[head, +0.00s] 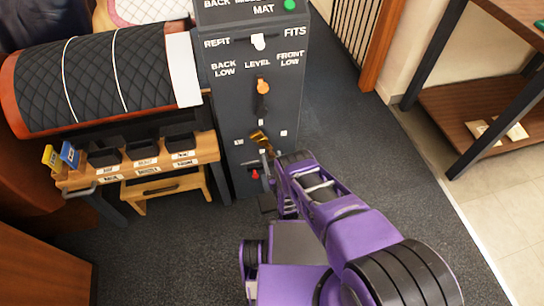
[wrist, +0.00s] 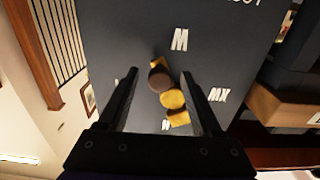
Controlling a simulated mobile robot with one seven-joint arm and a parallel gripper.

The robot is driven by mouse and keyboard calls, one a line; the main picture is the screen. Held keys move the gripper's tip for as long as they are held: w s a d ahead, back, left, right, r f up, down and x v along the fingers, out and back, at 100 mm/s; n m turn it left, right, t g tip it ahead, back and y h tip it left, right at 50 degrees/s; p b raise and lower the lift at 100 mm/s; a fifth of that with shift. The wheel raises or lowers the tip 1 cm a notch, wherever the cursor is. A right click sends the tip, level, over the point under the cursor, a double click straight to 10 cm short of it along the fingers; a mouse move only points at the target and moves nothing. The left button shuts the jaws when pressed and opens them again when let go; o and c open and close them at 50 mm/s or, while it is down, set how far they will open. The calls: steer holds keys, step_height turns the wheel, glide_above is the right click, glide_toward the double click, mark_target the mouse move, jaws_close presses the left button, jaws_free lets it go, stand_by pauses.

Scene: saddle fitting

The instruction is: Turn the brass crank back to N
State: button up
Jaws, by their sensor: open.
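The brass crank (wrist: 172,99) shows between my fingers in the wrist view, which looks upside down. Its dark round knob (wrist: 158,77) is up and slightly left of the yellow hub, on the side of the mark reading as M in that view. The N mark (wrist: 165,126) is below the hub, partly hidden by the crank. In the head view the crank (head: 259,137) is low on the dark panel (head: 232,120), and my arm hides part of it. My gripper (wrist: 158,72) is open, with fingers either side of the crank; no contact is clear.
A wooden bench (head: 205,150) with black bins stands left of the panel. The carpet (head: 345,140) right of the panel is clear.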

jaws_close()
stand_by(0.3)
stand_by(1.1)
